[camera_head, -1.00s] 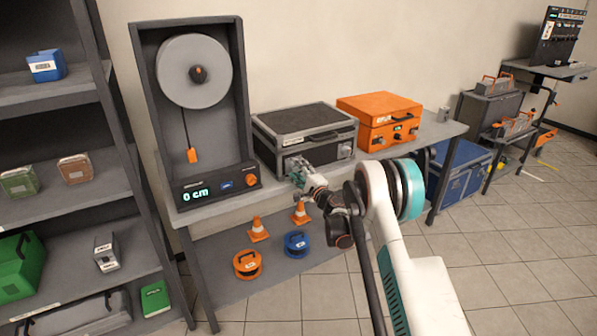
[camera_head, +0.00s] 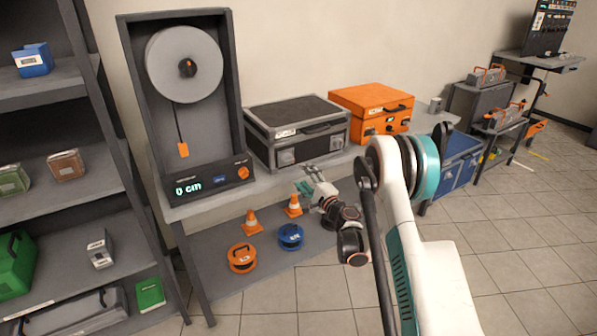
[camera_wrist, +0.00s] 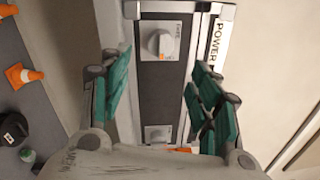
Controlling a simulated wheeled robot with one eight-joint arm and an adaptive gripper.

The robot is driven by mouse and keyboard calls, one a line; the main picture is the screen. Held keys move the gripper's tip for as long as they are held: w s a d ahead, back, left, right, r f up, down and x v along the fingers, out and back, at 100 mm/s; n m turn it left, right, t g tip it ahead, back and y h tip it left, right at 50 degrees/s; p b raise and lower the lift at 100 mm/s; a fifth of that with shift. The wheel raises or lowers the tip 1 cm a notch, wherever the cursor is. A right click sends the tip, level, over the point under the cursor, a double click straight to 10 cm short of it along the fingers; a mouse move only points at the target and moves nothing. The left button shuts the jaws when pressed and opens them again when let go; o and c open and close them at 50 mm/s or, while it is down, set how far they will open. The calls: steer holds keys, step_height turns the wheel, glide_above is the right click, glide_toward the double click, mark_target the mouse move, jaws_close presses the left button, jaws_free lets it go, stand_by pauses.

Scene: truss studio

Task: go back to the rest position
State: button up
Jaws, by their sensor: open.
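My gripper (camera_head: 310,184) is in front of the table's front edge in the head view, below the black case (camera_head: 297,130). Its green fingers are spread apart with nothing between them in the wrist view (camera_wrist: 160,100). Behind the fingers, the wrist view shows a dark panel with silver edges, a grey knob (camera_wrist: 158,43) and the word POWER. My arm reaches in from the lower right of the head view.
An orange case (camera_head: 372,108) stands right of the black case on the grey table. A device with a reel (camera_head: 184,66) stands at left. A shelf rack is far left.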

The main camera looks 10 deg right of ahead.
steer(key=shift+v, duration=0.9)
steer(key=s+a+r+n+g+y, duration=0.1)
steer(key=s+a+r+n+g, duration=0.15)
steer(key=r, duration=0.45)
steer(key=s+a+r+n+g, duration=0.1)
steer(key=s+a+r+n, duration=0.1)
steer(key=a+r+n, duration=0.3)
steer(key=s+a+r+n+g, duration=0.3)
steer(key=s+r, duration=0.6)
steer(key=s, duration=0.4)
steer(key=s+d+f+n+g+h, duration=0.1)
steer(key=s+d+n+h, duration=0.1)
steer(key=s, duration=0.8)
steer(key=s+d+f+n+g+h, duration=0.1)
steer(key=s+d+n+g+h, duration=0.1)
steer(key=s, duration=0.9)
steer(key=s+d+f+n+g+h, duration=0.1)
steer(key=s+d+n+h, duration=0.1)
steer(key=s, duration=0.8)
steer(key=shift+s+d+f+h, duration=0.3)
steer(key=shift+s+f+h, duration=0.1)
steer(key=shift+w, duration=0.1)
